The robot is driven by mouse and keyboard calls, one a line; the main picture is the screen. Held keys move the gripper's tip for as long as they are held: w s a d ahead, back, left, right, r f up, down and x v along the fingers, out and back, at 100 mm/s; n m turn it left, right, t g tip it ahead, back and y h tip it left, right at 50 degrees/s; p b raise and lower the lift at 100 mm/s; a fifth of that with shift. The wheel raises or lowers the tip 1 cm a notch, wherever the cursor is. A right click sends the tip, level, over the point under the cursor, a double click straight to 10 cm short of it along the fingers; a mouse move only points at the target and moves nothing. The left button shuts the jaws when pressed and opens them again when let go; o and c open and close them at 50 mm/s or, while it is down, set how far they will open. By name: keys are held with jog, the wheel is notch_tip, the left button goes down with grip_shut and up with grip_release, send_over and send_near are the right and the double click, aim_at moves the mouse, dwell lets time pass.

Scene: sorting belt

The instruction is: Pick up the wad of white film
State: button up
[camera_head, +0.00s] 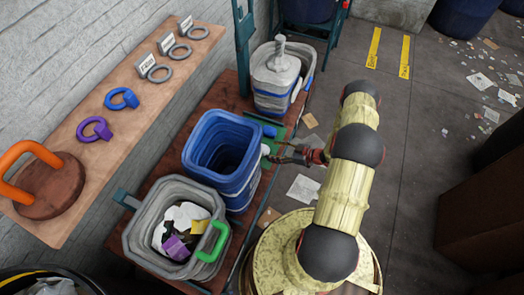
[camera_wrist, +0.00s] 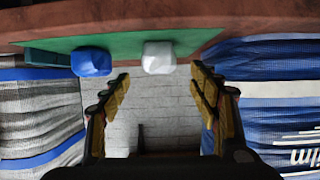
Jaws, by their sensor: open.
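In the wrist view the white wad (camera_wrist: 159,57) lies on the green strip, just beyond and between my fingertips. My gripper (camera_head: 277,158) is open and empty beside the wad, coming from the right; in the wrist view my gripper (camera_wrist: 159,76) shows both fingers spread. I cannot tell whether a finger touches the wad.
A blue lump (camera_head: 269,131) lies close to the wad on the mat; it also shows in the wrist view (camera_wrist: 91,62). A blue tub (camera_head: 228,122) and a lidded grey tub (camera_head: 273,76) flank the mat. A grey bin (camera_head: 136,235) with scraps stands in front.

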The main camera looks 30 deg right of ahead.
aim_at(268, 150)
jog(key=b+x, duration=0.2)
jog(key=x, duration=0.4)
jog(key=shift+d+f, duration=0.1)
jog(key=shift+c, duration=1.2)
jog(key=c, duration=0.6)
